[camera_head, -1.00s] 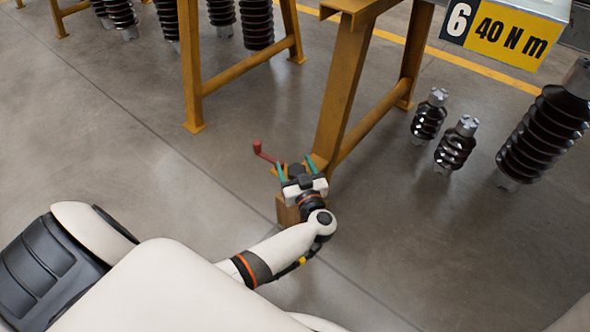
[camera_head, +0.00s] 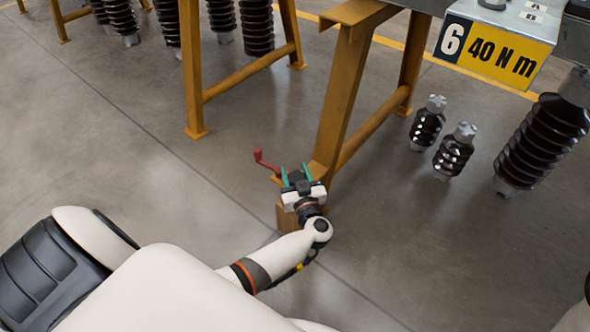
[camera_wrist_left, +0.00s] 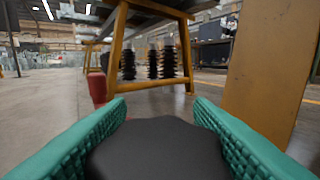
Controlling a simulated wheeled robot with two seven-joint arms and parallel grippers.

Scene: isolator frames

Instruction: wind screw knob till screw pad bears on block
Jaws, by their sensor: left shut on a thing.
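My left gripper (camera_head: 296,172) is low at the foot of a yellow trestle leg, with its teal fingers on either side of a black knob (camera_head: 295,178). In the left wrist view the dark, faceted knob (camera_wrist_left: 158,150) fills the space between the two teal pads, and the gripper is shut on it. A brown block (camera_head: 287,216) shows under and beside the gripper, partly covered by it. The screw pad and its contact with the block are hidden. My right gripper is not in view.
A red crank handle (camera_head: 265,160) stands just left of the gripper; red also shows in the left wrist view (camera_wrist_left: 97,88). The yellow trestle leg (camera_head: 345,100) rises close on the right. Dark ribbed insulators (camera_head: 453,152) stand farther right. The floor to the left is clear.

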